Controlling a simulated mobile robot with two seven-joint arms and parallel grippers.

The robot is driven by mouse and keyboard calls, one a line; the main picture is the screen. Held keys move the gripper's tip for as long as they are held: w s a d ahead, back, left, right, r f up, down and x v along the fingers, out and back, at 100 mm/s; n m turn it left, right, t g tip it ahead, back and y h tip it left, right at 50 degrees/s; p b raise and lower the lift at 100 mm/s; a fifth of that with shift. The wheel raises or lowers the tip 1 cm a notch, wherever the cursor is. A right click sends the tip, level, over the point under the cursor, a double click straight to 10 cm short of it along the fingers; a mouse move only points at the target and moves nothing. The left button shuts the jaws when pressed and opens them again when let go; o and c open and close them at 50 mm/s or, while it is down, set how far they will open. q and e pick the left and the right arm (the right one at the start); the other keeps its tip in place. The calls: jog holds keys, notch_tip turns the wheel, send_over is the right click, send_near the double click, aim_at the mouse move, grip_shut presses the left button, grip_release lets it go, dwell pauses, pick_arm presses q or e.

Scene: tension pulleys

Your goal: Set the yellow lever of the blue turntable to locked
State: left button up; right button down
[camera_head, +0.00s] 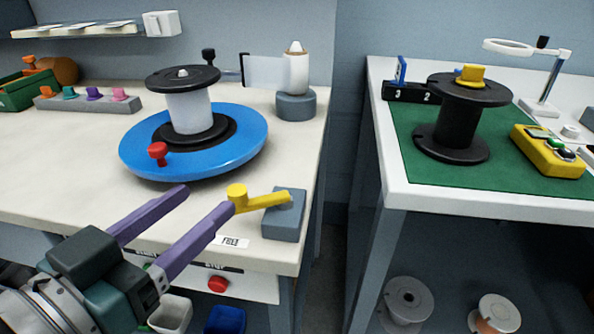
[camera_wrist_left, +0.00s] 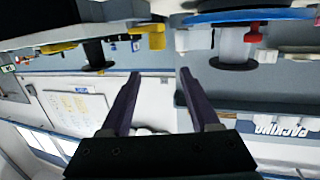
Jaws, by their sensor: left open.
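The blue turntable (camera_head: 245,150) carries a pale spool with black flanges and has a red knob (camera_head: 157,152); it also shows upside down in the wrist view (camera_wrist_left: 225,17). The yellow lever (camera_head: 265,201) extends left from a grey block (camera_head: 285,215) at the table's front right corner, its round knob at the left end. A "FREE" label (camera_head: 232,241) is on the table edge below. My left gripper (camera_head: 208,198) is open, its purple fingers in front of the turntable. The right fingertip overlaps the lever knob in the picture; contact cannot be told. My right gripper is not in view.
A grey peg rail (camera_head: 88,102) and a grey stand with a white bottle-like part (camera_head: 296,105) stand further back. A second table with a green mat (camera_head: 420,155), black spool (camera_head: 459,118) and yellow device (camera_head: 548,150) is across a gap to the right.

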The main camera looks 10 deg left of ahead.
aim_at(243, 188)
pick_arm(q)
jog(key=shift+t, duration=0.6)
jog(key=w+d+f+b, duration=0.1)
jog(key=w, duration=0.2)
jog(key=w+d+f+b, duration=0.1)
jog(key=w, duration=0.2)
jog(key=w+d+f+b, duration=0.1)
jog(key=w+b, duration=0.1)
jog(key=w, duration=0.2)
jog(key=shift+w+d+f, duration=0.1)
jog(key=shift+d+f, duration=0.05)
jog(key=shift+f, duration=0.05)
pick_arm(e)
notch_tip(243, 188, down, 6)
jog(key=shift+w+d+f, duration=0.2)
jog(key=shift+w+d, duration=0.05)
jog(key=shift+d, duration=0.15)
pick_arm(q)
grip_shut()
